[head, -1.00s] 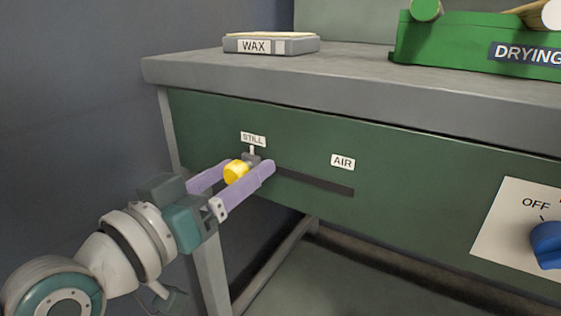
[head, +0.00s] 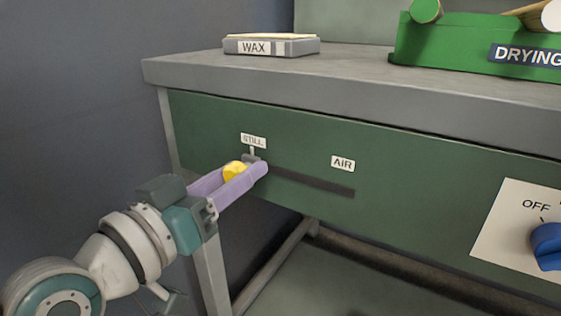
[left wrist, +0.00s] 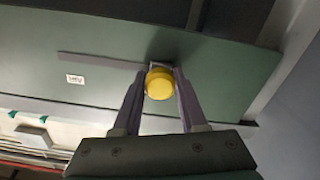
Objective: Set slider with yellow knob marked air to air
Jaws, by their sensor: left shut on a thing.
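The slider's yellow knob (head: 234,171) is at the left end of a dark slot (head: 315,182) in the green front panel, below the STILL label (head: 253,140). The AIR label (head: 343,163) is above the slot's right end. My left gripper (head: 250,170) is shut on the knob, its purple fingers on either side. The left wrist view shows the yellow knob (left wrist: 159,83) between the fingertips, with the slot (left wrist: 100,62) running off to the left. My right gripper is in neither view.
A blue dial (head: 547,245) on a white OFF plate (head: 505,225) is at the right of the panel. On the bench top (head: 350,72) are a WAX box (head: 300,47) and a green DRYING tray (head: 440,45). The panel around the slot is clear.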

